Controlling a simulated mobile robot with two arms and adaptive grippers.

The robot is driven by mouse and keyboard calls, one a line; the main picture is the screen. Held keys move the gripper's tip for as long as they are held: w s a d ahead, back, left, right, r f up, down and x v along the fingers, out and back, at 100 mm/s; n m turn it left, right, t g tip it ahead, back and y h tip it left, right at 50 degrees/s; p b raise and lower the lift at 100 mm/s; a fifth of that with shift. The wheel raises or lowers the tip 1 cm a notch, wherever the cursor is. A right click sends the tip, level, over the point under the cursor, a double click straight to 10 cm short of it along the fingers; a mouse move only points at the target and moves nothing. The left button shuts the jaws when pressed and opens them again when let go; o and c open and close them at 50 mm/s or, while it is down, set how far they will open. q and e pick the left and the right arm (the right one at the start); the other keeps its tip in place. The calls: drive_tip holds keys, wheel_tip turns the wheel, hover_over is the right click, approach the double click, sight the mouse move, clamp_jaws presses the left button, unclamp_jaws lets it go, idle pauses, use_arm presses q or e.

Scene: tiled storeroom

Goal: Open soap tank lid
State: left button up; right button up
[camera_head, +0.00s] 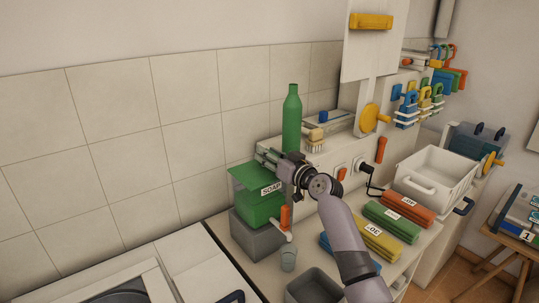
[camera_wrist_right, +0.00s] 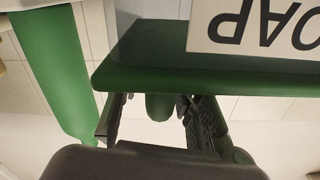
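The green soap tank (camera_head: 262,208) with a white SOAP label sits on a grey base (camera_head: 256,238) on the counter. Its flat green lid (camera_head: 248,175) is on top. My right gripper (camera_head: 268,158) is at the right rear edge of the lid. In the right wrist view, my right gripper (camera_wrist_right: 158,112) has its two dark fingers spread apart. A small green rounded part (camera_wrist_right: 159,106) shows in the gap between them, below the green panel (camera_wrist_right: 145,58) with the upside-down label. Whether the fingers touch it I cannot tell. My left gripper is not in view.
A tall green bottle (camera_head: 292,120) stands close behind my right gripper. A brush (camera_head: 314,140) is beside it. An orange tap (camera_head: 285,217) is on the tank's front, above a grey cup (camera_head: 288,257).

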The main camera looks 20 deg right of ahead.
clamp_jaws()
idle(0.6)
